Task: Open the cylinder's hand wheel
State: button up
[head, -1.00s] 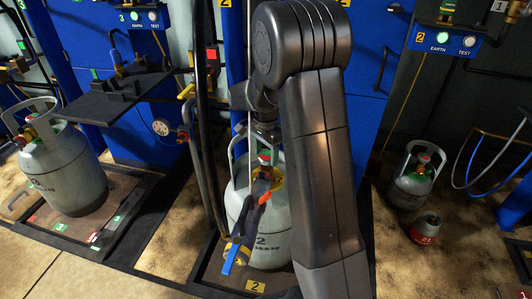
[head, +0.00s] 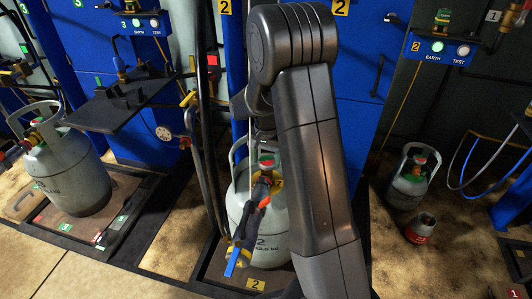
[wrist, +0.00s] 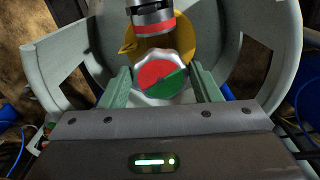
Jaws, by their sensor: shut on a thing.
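The grey gas cylinder (head: 268,238) marked 2 stands upright on the floor scale (head: 213,270), partly hidden by my arm in the head view. Its hand wheel, with a red and green face and a pale scalloped rim, is at the middle of the wrist view (wrist: 160,77). My gripper (wrist: 161,88) is shut on the hand wheel, one green finger on each side. A black filling connector (head: 252,212) with an orange part and a blue lever is at the cylinder's valve. Its red-banded end shows at the top of the wrist view (wrist: 153,20).
The cylinder's collar (wrist: 255,85) curves closely around the wheel and my fingers. Dark hoses (head: 208,150) hang to the left. Another cylinder (head: 65,170) stands on the left scale; a smaller one (head: 408,187) and a small canister (head: 421,228) stand on the right floor.

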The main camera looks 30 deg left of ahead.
jog(key=n+p, duration=0.2)
jog(key=n, duration=0.1)
jog(key=shift+d+r+n, duration=0.1)
jog(key=shift+n, duration=0.3)
jog(key=n+p, duration=0.1)
jog(key=n, duration=0.2)
jog(key=shift+w+n+p, duration=0.1)
jog(key=shift+n+p, duration=0.2)
jog(key=shift+p, duration=0.05)
jog(key=n+p, duration=0.1)
jog(key=n, duration=0.2)
jog(key=shift+d+n, duration=0.1)
jog(key=shift+n, duration=0.2)
jog(key=n+p, duration=0.1)
jog(key=n, duration=0.2)
jog(key=shift+w+n, duration=0.15)
jog(key=shift+n, duration=0.15)
jog(key=n+p, duration=0.1)
jog(key=n, duration=0.2)
jog(key=shift+w+n, duration=0.1)
jog(key=shift+n, duration=0.2)
jog(key=n, duration=0.3)
jog(key=shift+n+p, duration=0.3)
jog(key=shift+n, duration=0.1)
jog(key=n, duration=0.6)
jog(key=shift+w+p, duration=0.15)
jog(key=shift+p, duration=0.2)
jog(key=shift+n, duration=0.3)
